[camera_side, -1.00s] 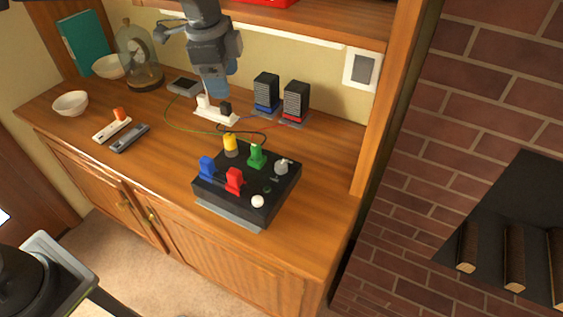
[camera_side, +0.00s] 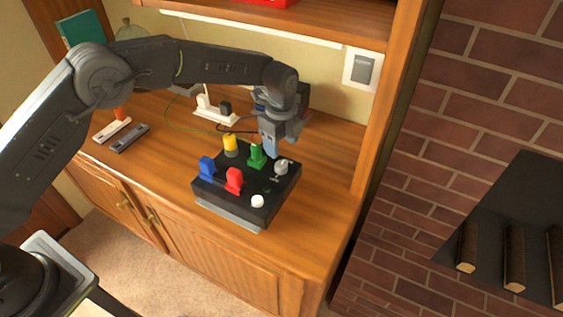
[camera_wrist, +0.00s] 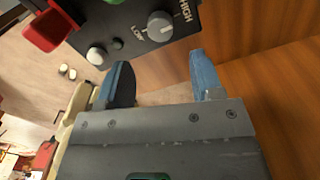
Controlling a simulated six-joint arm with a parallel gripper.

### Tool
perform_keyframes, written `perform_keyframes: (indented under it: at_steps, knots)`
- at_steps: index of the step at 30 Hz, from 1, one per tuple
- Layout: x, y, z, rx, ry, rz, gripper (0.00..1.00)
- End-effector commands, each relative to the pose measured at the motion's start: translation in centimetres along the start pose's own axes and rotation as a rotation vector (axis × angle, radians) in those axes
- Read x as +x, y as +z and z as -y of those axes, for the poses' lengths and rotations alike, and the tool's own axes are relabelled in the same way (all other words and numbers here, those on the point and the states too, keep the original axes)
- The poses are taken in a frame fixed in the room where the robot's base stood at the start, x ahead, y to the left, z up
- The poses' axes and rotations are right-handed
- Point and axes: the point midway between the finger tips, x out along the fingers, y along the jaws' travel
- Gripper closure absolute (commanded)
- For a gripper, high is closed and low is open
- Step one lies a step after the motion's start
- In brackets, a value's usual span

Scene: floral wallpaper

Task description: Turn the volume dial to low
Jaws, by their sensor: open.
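The volume dial (camera_side: 281,167) is a grey round knob at the back right of the black control box (camera_side: 222,199). In the wrist view the dial (camera_wrist: 160,27) sits just beyond my fingertips, with LOW printed on one side and HIGH on the other. I cannot tell exactly where its pointer stands. My gripper (camera_side: 271,149) points down at the box's back edge, close to the dial and the green switch (camera_side: 256,156). In the wrist view my blue-tipped gripper (camera_wrist: 161,70) is open, nothing between its fingers, apart from the dial.
The box also carries a yellow knob (camera_side: 230,145), blue switch (camera_side: 207,167), red switch (camera_side: 234,180) and white button (camera_side: 257,201). A power strip (camera_side: 216,112) with cables lies behind. Speakers are mostly hidden behind my arm. A wall switch (camera_side: 362,70) is at right.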

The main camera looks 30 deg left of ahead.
Motion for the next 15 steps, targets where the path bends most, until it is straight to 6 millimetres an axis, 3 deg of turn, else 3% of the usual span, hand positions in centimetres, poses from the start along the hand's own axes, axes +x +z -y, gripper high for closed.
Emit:
perform_keyframes:
  at_steps: [6, 15]
  knots:
    - [4.4, 0.0, 0.0, -0.001, 0.002, -0.001, 0.40]
    - [7.3, 0.0, 0.0, 0.000, -0.002, -0.002, 0.40]
